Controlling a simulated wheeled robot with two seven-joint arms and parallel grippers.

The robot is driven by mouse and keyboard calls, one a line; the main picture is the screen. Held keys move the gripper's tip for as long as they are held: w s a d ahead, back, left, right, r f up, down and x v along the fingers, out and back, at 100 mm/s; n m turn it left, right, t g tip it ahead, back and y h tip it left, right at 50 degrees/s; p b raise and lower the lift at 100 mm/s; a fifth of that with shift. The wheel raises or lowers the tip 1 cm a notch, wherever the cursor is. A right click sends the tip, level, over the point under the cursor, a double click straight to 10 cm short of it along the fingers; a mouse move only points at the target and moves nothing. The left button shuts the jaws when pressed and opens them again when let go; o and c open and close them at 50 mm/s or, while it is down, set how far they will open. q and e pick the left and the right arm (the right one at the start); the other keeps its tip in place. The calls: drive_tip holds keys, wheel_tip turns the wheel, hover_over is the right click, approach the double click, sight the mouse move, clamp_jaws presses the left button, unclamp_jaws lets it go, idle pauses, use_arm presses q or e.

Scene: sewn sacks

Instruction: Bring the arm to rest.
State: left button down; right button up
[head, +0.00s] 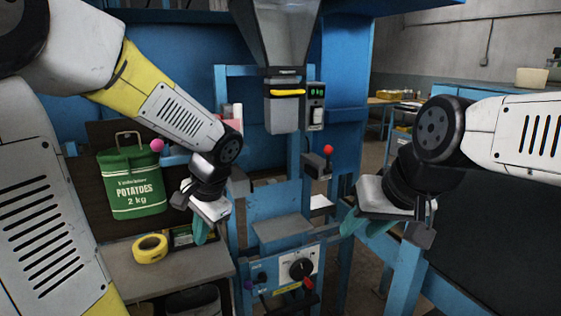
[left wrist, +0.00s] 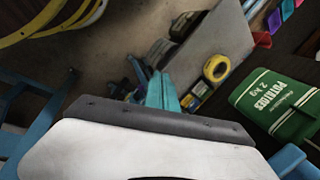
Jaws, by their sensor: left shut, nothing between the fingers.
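My left gripper (head: 200,230) hangs in front of the bench on the left in the head view, its teal fingers pointing down. In the left wrist view its fingers (left wrist: 162,92) are together with nothing between them. My right gripper (head: 362,226) is at the right of the head view, in front of a blue frame post. Its teal fingers are partly hidden by its own body, and their gap cannot be made out.
A green potato sack (head: 133,188) hangs left of my left gripper. A yellow tape roll (head: 150,249) lies on the grey bench (head: 190,276). A hopper (head: 277,35) with a yellow-marked spout stands above the blue machine. A red-knobbed lever (head: 328,151) and control panel (head: 299,268) are between my grippers.

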use_arm(q)
drive_tip(key=s+d+r+n+t+h, duration=0.4)
drive_tip(key=s+r+n+h, duration=0.1)
drive_tip(key=s+r, duration=0.4)
drive_tip(key=shift+s+d+n, duration=0.15)
drive_tip(key=shift+s+n, duration=0.35)
drive_tip(key=shift+n, duration=0.3)
